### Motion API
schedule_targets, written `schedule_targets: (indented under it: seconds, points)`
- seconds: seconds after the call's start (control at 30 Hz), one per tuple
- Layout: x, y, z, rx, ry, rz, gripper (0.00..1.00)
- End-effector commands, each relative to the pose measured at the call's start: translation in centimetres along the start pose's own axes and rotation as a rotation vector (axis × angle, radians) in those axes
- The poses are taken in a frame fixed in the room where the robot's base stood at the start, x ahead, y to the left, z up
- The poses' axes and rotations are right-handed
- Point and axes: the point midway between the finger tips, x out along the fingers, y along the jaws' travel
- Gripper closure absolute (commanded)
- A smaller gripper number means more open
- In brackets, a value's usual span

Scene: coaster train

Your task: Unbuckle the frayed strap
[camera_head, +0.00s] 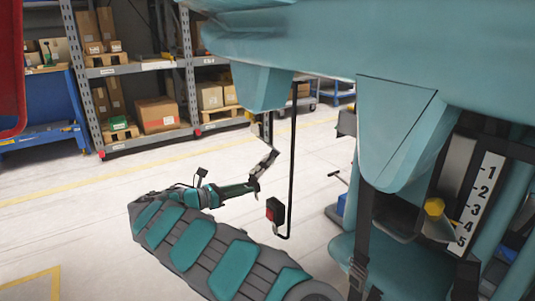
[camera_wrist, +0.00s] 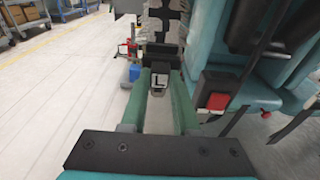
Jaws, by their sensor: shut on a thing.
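My gripper (camera_head: 254,185) is shut on the dark end piece, marked "L" (camera_wrist: 159,82), of a strap. This strap (camera_head: 264,158) looks grey and worn and hangs down from the teal seat structure in the head view; its patchy webbing (camera_wrist: 166,20) also shows at the top of the wrist view. A black buckle with a red button (camera_head: 274,211) is on a thin black stalk, just right of and below my gripper. It shows larger in the wrist view (camera_wrist: 216,92), apart from the held end piece. The fingertips partly hide the held piece.
The teal seat structure (camera_head: 400,120) fills the upper right, with a numbered scale (camera_head: 480,195) and a yellow knob (camera_head: 434,207). Another dark strap (camera_head: 361,235) hangs there. Shelves with boxes (camera_head: 157,116) stand behind. The pale floor at left is open.

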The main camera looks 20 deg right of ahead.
Motion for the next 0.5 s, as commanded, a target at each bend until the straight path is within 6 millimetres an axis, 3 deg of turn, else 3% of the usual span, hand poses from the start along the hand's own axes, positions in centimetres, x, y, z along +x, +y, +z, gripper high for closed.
schedule_targets:
  seconds: [0.5]
  points:
    - [0.8,0.0,-5.9,-0.003,0.0,0.0,1.0]
